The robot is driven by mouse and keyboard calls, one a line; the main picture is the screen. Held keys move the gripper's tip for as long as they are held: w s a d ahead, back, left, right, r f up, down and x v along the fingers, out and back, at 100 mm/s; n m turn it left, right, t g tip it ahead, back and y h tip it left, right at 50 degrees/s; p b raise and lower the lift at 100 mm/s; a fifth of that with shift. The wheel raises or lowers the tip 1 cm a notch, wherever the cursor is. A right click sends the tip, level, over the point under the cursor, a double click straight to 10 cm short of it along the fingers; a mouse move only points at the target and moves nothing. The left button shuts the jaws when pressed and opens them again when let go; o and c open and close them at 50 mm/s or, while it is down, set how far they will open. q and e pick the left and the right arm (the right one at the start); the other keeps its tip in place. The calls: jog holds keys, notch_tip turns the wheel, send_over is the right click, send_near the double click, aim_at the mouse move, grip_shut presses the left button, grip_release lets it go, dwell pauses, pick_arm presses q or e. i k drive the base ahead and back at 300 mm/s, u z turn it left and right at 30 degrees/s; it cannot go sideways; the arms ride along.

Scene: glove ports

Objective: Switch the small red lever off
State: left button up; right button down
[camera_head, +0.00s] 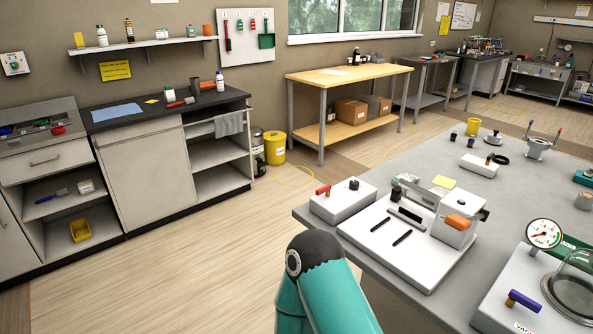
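A small red lever (323,189) sits on top of a white box (343,203) at the near left corner of the grey table. The lever lies tilted, near the left side of the box top, with a black knob (354,184) to its right. Whether it is on or off I cannot tell. A teal link of one of my arms rises at the bottom centre, in front of the table's left edge. Neither of my grippers is in view.
A white device with an orange block (457,222) stands right of the lever box. A vacuum unit with a gauge (543,233) and a purple-handled lever (524,300) is at the near right. A yellow cup (473,126) stands farther back.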

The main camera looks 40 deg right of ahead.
aim_at(326, 189)
jog(key=z, duration=0.4)
jog(key=i, duration=0.9)
jog(key=z, duration=0.95)
